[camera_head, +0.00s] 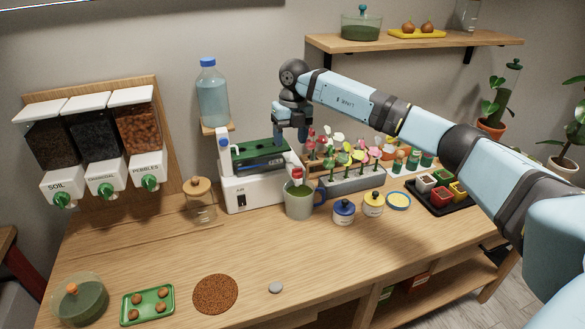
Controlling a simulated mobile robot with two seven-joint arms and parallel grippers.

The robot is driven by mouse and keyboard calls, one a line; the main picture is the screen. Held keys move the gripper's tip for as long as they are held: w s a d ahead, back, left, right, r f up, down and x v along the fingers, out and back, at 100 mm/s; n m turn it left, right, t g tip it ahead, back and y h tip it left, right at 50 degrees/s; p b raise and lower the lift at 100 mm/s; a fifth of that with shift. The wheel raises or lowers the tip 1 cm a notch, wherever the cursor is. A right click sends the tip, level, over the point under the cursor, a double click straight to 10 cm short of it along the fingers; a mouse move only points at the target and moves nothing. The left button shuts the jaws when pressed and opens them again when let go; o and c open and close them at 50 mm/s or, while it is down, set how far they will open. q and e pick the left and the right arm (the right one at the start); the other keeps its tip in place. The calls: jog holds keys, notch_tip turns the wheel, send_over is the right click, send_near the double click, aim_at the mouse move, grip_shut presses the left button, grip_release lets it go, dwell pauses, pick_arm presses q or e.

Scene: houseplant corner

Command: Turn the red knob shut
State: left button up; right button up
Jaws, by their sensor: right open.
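A white machine (246,190) with a green top and a dark front switch stands at the back middle of the bench. A small red knob (298,173) shows at its right side, just above a grey mug (299,203) with green contents. The knob is small in view, and I cannot tell its turn position. My right gripper (290,136) points down above the machine's right end, higher than the red knob and apart from it, open. Its fingertips are partly lost against the machine and flowers behind. My left gripper is not in view.
A planter (357,181) of flowers stands right of the mug. Blue (344,212) and yellow (374,204) lidded jars stand in front. A water bottle (212,95) is behind the machine, and a glass jar (200,205) left of it. The bench's front middle is mostly clear.

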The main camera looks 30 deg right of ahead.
aim_at(297, 169)
jog(key=shift+h, duration=0.5)
jog(key=d+f, duration=0.1)
jog(key=f, duration=0.3)
jog(key=f+p, duration=0.1)
jog(key=f, duration=0.3)
jog(key=d+f+p, duration=0.1)
jog(key=f, duration=0.2)
jog(key=shift+w+d+f, duration=0.15)
jog(key=shift+d+f, duration=0.15)
jog(key=shift+f, duration=0.1)
jog(key=c, duration=0.9)
